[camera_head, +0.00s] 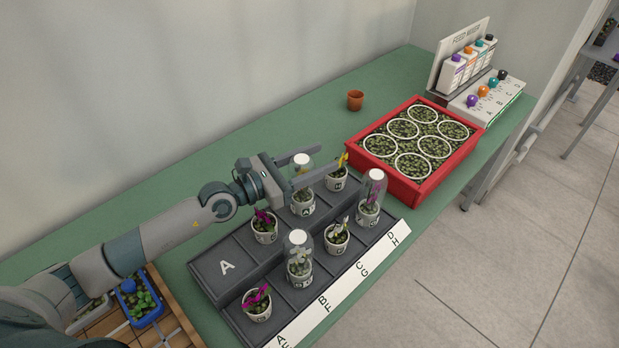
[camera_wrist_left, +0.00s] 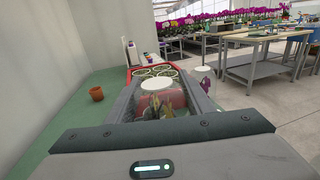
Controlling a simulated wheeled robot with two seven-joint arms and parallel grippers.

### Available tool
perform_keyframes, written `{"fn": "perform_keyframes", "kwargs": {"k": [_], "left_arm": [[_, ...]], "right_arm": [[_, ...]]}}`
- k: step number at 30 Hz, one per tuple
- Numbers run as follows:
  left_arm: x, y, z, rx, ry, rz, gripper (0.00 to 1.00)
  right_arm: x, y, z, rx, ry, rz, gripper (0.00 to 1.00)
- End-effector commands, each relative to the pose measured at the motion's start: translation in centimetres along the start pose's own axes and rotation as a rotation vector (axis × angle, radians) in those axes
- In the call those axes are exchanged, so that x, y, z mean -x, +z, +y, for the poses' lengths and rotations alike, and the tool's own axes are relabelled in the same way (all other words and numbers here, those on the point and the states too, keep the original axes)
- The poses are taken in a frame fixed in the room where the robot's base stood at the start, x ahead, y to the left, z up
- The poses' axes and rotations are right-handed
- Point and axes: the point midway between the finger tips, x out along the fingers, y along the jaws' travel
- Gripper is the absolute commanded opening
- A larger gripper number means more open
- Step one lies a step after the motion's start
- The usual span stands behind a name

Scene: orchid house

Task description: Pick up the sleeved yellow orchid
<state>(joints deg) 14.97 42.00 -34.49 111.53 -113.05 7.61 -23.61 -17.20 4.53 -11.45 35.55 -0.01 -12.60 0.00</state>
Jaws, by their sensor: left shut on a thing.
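The sleeved yellow orchid, a potted plant in a clear sleeve with a white top, has its pot (camera_head: 303,204) low in the far row of the dark tray (camera_head: 222,266). My left gripper (camera_head: 306,168) is shut around the sleeve, one finger on each side. In the left wrist view the white top (camera_wrist_left: 157,84) shows between the fingers, with yellowish petals below it. The fingers hide part of the sleeve. I cannot tell whether the pot touches the tray. An unsleeved yellow orchid (camera_head: 337,180) stands close by on the right. My right gripper is not in view.
Sleeved orchids with white (camera_head: 299,262) and magenta (camera_head: 372,196) flowers share the tray with several unsleeved ones. A red crate (camera_head: 432,185) of round pots stands at right, with a small terracotta pot (camera_head: 355,100) behind. The feed bottle rack (camera_head: 462,55) is farther back.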

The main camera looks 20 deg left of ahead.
Motion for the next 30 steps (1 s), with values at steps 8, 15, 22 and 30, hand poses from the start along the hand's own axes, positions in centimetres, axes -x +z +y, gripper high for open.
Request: {"fn": "perform_keyframes", "kwargs": {"k": [8, 15, 22, 30], "left_arm": [[-0.1, 1.1, -0.1, 0.002, 0.0, -0.003, 0.08], [-0.1, 4.2, -0.1, 0.001, 0.0, -0.006, 0.08], [-1.4, 6.1, -2.9, 0.004, -0.003, -0.008, 0.08], [-3.1, 8.5, -6.5, 0.004, 0.0, -0.007, 0.08]], "right_arm": [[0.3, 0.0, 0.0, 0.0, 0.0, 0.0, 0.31], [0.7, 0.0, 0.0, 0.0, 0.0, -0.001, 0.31], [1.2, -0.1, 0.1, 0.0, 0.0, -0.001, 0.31], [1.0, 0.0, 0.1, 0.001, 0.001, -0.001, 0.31]]}}
